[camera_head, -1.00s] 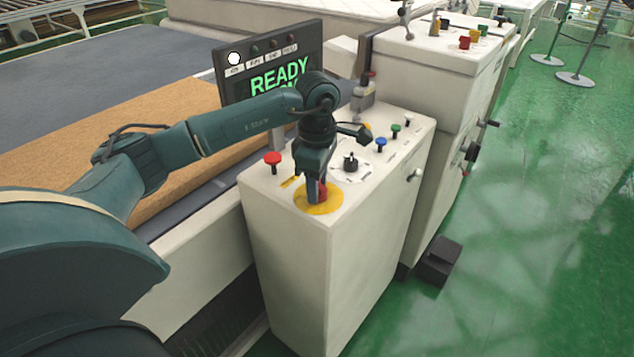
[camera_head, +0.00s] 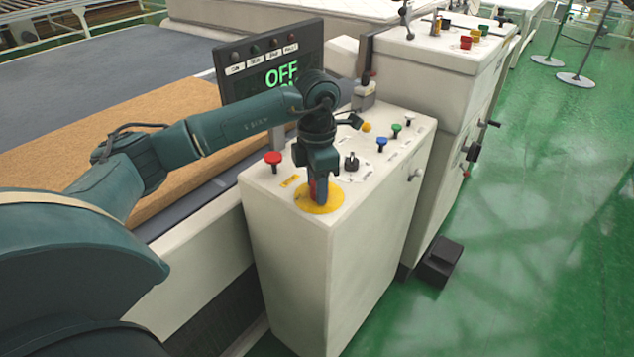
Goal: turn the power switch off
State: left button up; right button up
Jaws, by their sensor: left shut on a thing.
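The power switch (camera_head: 313,188) is a red knob on a round yellow plate (camera_head: 325,204), on top of the white control cabinet (camera_head: 290,235) near its front corner. My left gripper (camera_head: 317,190) points down over the plate and is shut on the red knob, hiding most of it. The dark display panel (camera_head: 235,92) behind shows "OFF" in green letters, with a row of unlit lamps above. A second line of text is mostly hidden by my arm. My right gripper is not in view.
A red mushroom button (camera_head: 273,158) stands left of my gripper. A black selector knob (camera_head: 351,160) and blue (camera_head: 381,143), green (camera_head: 397,130) and white buttons stand to the right. A brown mattress (camera_head: 110,130) lies behind my arm. The green floor at right is mostly clear.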

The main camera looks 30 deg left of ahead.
pick_arm(q)
jog(key=n, duration=0.6)
jog(key=shift+s+d, duration=0.15)
jog(key=shift+d, duration=0.1)
jog(key=shift+d+n, duration=0.1)
jog(key=shift+n, duration=2)
jog(key=shift+o, duration=0.2)
jog(key=shift+n, duration=0.3)
jog(key=o, duration=0.9)
jog(key=shift+r, duration=0.1)
